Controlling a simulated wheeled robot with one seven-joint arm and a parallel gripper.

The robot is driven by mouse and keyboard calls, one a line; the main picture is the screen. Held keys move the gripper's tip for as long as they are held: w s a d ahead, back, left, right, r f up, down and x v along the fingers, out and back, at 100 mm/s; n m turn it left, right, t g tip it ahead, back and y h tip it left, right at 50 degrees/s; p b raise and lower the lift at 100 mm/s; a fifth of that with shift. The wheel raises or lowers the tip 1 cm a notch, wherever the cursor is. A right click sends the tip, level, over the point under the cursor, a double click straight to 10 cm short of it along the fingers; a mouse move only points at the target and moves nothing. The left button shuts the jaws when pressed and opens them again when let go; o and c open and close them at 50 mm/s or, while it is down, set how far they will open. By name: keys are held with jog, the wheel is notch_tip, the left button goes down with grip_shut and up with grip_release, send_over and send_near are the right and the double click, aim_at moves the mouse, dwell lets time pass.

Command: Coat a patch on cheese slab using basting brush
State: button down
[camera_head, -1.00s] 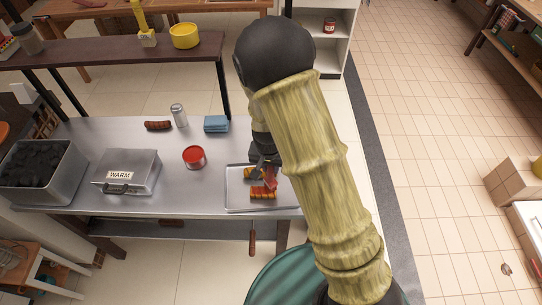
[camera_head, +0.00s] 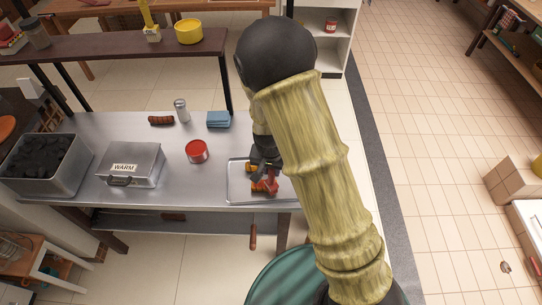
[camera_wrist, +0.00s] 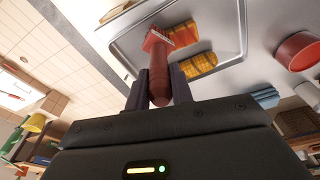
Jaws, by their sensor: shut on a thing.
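My gripper (camera_wrist: 160,88) is shut on the red handle of the basting brush (camera_wrist: 158,72). The brush head, with a pale band, reaches over the metal tray (camera_wrist: 122,58) in the wrist view. Two yellow-orange slabs with dark grill marks lie on the tray: one cheese slab (camera_wrist: 184,33) beside the brush head, the other (camera_wrist: 201,63) nearer the fingers. I cannot tell whether the bristles touch a slab. In the head view my gripper (camera_head: 259,174) and the red brush (camera_head: 268,184) are over the tray (camera_head: 237,192), and hide much of the slabs.
A red pot (camera_head: 197,151) stands left of the tray. A lidded box marked WARM (camera_head: 131,165) and a coal bin (camera_head: 80,165) stand further left. A sausage (camera_head: 161,120), a shaker (camera_head: 181,110) and blue cloths (camera_head: 218,119) lie behind. The front middle of the table is clear.

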jog(key=shift+r+p, duration=0.4)
jog(key=shift+r, duration=0.55)
jog(key=shift+w+r+p, duration=0.2)
jog(key=shift+r+p, duration=0.25)
jog(key=shift+r, duration=0.1)
jog(key=shift+w+r+p, duration=0.15)
jog(key=shift+r+p, duration=0.3)
jog(key=shift+r, duration=0.1)
jog(key=shift+s+a+r+p, duration=0.1)
jog(key=shift+s+r+p, duration=0.05)
jog(key=shift+r+p, duration=0.4)
jog(key=shift+s+r+p, duration=0.1)
jog(key=shift+r+p, duration=0.35)
jog(key=shift+r, duration=0.15)
jog(key=shift+r+p, duration=0.7)
jog(key=shift+r, duration=0.1)
jog(key=shift+w+d, duration=0.15)
jog(key=shift+d, duration=0.05)
